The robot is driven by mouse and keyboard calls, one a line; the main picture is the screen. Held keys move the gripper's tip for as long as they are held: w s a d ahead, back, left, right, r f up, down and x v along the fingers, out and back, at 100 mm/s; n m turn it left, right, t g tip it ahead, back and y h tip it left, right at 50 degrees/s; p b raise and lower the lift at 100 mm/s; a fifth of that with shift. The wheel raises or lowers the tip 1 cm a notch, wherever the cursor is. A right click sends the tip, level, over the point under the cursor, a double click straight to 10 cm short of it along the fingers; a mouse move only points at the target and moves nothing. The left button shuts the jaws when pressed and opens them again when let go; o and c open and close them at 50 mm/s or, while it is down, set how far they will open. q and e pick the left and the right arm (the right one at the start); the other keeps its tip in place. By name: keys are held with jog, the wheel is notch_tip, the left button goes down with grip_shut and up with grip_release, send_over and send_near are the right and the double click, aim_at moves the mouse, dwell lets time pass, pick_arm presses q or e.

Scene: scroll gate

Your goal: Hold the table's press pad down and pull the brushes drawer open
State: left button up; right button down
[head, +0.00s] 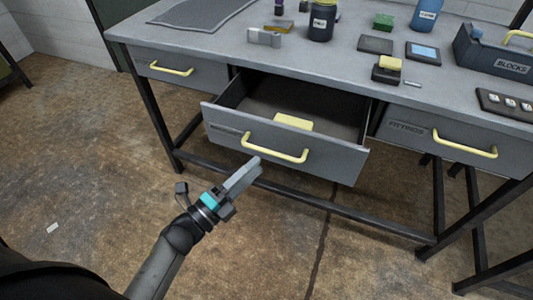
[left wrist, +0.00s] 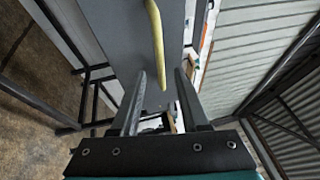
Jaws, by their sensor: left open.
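The middle drawer (head: 330,162) of the grey table stands pulled well out; its label is too small to read. It has a yellow bar handle (head: 273,150), which also shows in the left wrist view (left wrist: 154,30). My left gripper (head: 254,168) is open and empty, just in front of and below the handle's left part. In the left wrist view the handle's end shows between the open fingers (left wrist: 160,76); I cannot tell whether they touch. A yellow-topped pad on a dark base (head: 387,70), likely the press pad, sits on the tabletop with nothing on it. My right gripper is not in view.
A yellow block (head: 293,122) lies inside the open drawer. The left drawer (head: 183,70) and the fittings drawer (head: 455,142) are shut. A blocks bin (head: 490,62), dark jar (head: 321,24), blue bottle (head: 426,16) and switch panel (head: 508,104) stand on the table.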

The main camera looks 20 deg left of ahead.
pick_arm(q)
jog(key=v, duration=0.8)
jog(key=shift+s+a, duration=0.2)
jog(key=shift+s, duration=0.15)
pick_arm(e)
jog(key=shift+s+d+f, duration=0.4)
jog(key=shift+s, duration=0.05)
pick_arm(q)
jog(key=s+a+f+n+g+y+p, duration=0.15)
jog(key=f+n+g+y, duration=0.25)
jog(key=f+n, duration=0.5)
jog(key=s+a+f+n+g+y+p, duration=0.15)
jog(key=f+n+g+y, duration=0.35)
jog(key=f, duration=0.9)
jog(key=s+f+n+g, duration=0.3)
jog(key=s+f, duration=0.2)
jog(key=s, duration=0.3)
jog(key=s+f+n+g+p, duration=0.1)
jog(key=s+f+n+g, duration=0.3)
jog(key=s, duration=0.5)
jog(key=shift+s+d+f+n, duration=0.25)
jog(key=shift+d+f+n, duration=0.05)
jog(key=shift+f, duration=0.7)
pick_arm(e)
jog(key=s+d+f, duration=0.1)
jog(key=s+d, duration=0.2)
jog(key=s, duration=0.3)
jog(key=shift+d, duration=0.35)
